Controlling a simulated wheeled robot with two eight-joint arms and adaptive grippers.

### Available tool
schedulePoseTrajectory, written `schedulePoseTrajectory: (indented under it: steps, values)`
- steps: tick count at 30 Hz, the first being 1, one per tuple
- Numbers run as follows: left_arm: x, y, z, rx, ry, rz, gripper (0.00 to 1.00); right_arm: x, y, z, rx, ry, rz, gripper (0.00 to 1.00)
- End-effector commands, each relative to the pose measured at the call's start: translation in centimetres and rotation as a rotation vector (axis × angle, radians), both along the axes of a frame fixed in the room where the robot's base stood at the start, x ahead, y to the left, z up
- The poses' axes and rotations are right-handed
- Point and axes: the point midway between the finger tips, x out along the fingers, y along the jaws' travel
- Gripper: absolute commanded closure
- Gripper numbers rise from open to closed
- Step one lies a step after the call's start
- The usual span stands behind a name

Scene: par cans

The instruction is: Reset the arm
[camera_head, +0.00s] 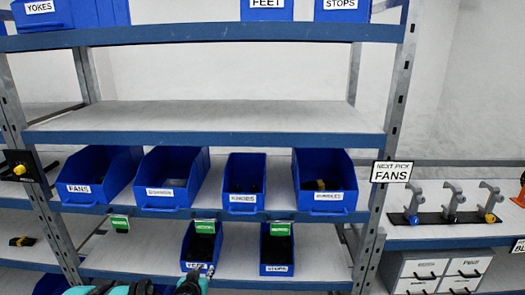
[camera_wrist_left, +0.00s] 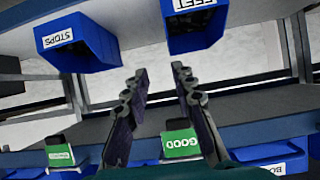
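My left arm shows at the bottom edge of the head view, with its dark gripper (camera_head: 190,284) low in front of the small FEET bin (camera_head: 200,246). In the left wrist view the two fingers of this gripper (camera_wrist_left: 160,72) are apart with nothing between them. That view is turned over and shows the FEET bin (camera_wrist_left: 194,27) and STOPS bin (camera_wrist_left: 76,42) beyond the fingertips. The fingers appear clear of both bins. My right gripper is in neither view.
A blue-edged rack holds a row of blue bins, with the FANS bin (camera_head: 98,178) at left. The STOPS bin (camera_head: 277,249) stands on the lower shelf. A sign (camera_head: 391,171) reads NEXT PICK FANS. Grey stands (camera_head: 453,202) and drawers (camera_head: 437,270) are at right. The upper shelf (camera_head: 210,115) is empty.

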Motion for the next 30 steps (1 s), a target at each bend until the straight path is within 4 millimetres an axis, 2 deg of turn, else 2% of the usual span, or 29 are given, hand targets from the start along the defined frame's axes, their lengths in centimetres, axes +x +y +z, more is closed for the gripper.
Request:
schedulePoseTrajectory:
  steps: [5,8,15,19,24,27,30]
  values:
    - [-2.6,-0.8,3.3,-0.003,0.057,-0.007,0.74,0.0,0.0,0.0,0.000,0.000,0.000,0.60]
    - [-5.2,-1.3,5.6,-0.005,0.104,-0.010,0.74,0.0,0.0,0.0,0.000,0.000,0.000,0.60]
    - [-13.4,-2.4,9.6,-0.005,0.230,-0.007,0.74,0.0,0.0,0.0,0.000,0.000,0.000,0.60]
    - [-18.4,-2.7,10.7,-0.002,0.297,0.001,0.74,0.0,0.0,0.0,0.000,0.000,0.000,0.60]
    - [-25.1,-2.8,10.8,0.002,0.381,0.017,0.74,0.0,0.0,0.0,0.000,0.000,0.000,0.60]
    - [-28.2,-2.7,10.5,0.006,0.420,0.027,0.74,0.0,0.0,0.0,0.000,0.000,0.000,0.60]
    - [-30.3,-2.6,10.1,0.009,0.448,0.035,0.74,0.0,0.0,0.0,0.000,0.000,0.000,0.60]
